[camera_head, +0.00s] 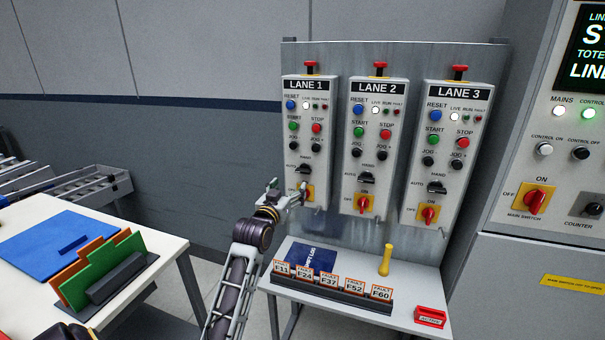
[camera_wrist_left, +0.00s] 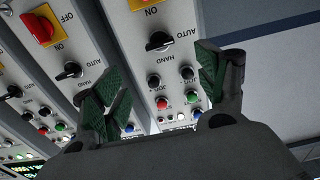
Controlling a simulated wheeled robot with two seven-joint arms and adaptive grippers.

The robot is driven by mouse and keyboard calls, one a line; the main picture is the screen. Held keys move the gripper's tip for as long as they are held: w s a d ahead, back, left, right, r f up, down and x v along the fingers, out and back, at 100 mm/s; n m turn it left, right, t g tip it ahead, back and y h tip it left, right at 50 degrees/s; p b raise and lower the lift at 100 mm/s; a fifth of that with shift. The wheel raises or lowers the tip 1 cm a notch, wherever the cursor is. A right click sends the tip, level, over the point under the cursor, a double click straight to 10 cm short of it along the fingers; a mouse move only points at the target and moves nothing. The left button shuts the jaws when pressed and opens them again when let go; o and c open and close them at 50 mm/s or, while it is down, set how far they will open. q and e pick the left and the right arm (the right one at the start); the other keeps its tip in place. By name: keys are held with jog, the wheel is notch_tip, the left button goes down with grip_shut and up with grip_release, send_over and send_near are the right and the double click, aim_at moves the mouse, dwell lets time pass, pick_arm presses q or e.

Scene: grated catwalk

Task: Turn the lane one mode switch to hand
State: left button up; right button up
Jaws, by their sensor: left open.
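The lane one panel (camera_head: 306,130) is the leftmost of three grey panels. Its black mode switch (camera_head: 304,169) sits between the AUTO and HAND marks, above a red and yellow rotary switch. In the left wrist view, turned upside down, the mode switch (camera_wrist_left: 158,42) has its handle lying roughly sideways, seemingly towards AUTO. My left gripper (camera_head: 288,187) is open and empty, just below and left of the mode switch, overlapping the red and yellow switch in the head view. In the left wrist view its fingers (camera_wrist_left: 161,76) are spread, with the mode switch beyond them.
The lane two (camera_head: 369,130) and lane three panels (camera_head: 448,140) stand to the right. Below is a shelf with a fault card rack (camera_head: 330,294), a yellow-handled item (camera_head: 386,260) and a red box (camera_head: 430,317). A white table (camera_head: 40,212) holds folders at left.

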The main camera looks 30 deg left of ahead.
pick_arm(q)
send_near(302, 172)
jog(key=shift+w, duration=0.7)
jog(key=shift+p+x, duration=0.4)
jog(key=shift+x, duration=3.85)
pick_arm(e)
jog(key=shift+s+a+r, duration=0.2)
jog(key=shift+a+r, duration=0.3)
jog(key=shift+r, duration=0.15)
pick_arm(q)
jog(key=shift+a, duration=0.15)
jog(key=c, duration=1)
jog(key=shift+p, duration=0.3)
